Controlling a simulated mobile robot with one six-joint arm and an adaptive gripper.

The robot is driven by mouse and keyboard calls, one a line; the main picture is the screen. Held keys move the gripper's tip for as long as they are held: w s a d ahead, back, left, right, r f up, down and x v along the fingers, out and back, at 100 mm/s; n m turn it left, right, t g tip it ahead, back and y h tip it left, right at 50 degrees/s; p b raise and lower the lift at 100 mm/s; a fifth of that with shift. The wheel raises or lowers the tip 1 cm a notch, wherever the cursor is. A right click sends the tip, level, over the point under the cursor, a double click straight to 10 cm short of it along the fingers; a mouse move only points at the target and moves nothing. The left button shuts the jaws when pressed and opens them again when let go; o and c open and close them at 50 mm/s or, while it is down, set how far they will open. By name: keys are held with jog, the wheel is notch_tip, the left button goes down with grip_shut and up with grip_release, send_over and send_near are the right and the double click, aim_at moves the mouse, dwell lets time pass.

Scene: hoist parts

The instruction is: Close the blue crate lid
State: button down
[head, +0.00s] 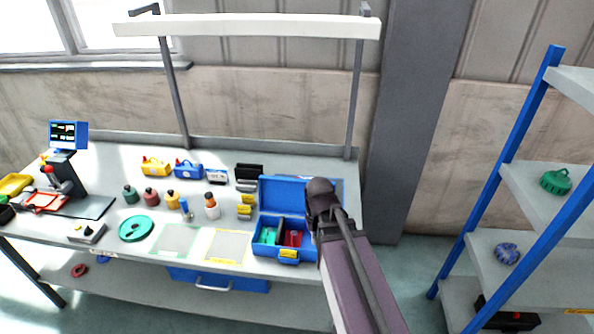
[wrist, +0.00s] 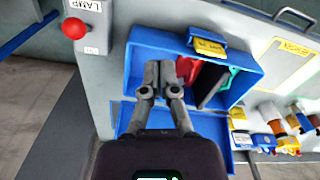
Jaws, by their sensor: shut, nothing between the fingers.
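The blue crate (head: 268,248) stands on the workbench with its lid (head: 280,188) open, raised at the back edge. The crate front has a yellow latch (head: 289,254); the latch also shows in the wrist view (wrist: 209,46). Inside are a green part (head: 268,235), a red part (head: 293,238) and a dark divider. In the wrist view the lid (wrist: 212,128) lies on the near side of the crate (wrist: 150,47), partly hidden by my gripper. My gripper (wrist: 160,84) is shut and empty, its fingertips over the crate's side opposite the green part. Contact cannot be told.
A red lamp button (wrist: 74,28) is beside the crate. Bottles (head: 211,207), yellow blocks (head: 245,206) and a black holder (head: 249,171) stand left of the crate. A blue shelf rack (head: 505,170) stands at the right.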

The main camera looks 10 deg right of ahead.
jog(key=w+r+m+p, duration=0.1)
jog(key=w+r+p, duration=0.3)
jog(key=w, duration=0.5)
jog(key=w+r+m+p, duration=0.1)
jog(key=w+r+p, duration=0.3)
jog(key=w, duration=0.6)
jog(key=w+r+m+p, duration=0.1)
jog(key=w+r+p, duration=0.3)
jog(key=w, duration=0.6)
jog(key=shift+a+r+t, duration=0.15)
jog(key=shift+r+t, duration=0.25)
jog(key=shift+r, duration=0.2)
jog(key=shift+f, duration=0.2)
notch_tip(320, 180, down, 10)
jog(key=b, duration=1)
jog(key=shift+s+a+r+p, duration=0.25)
jog(key=shift+s+r+p, duration=0.1)
jog(key=shift+s, duration=0.4)
jog(key=shift+s+a+r+p, duration=0.25)
jog(key=shift+s+r+p, duration=0.1)
jog(key=shift+s, duration=0.35)
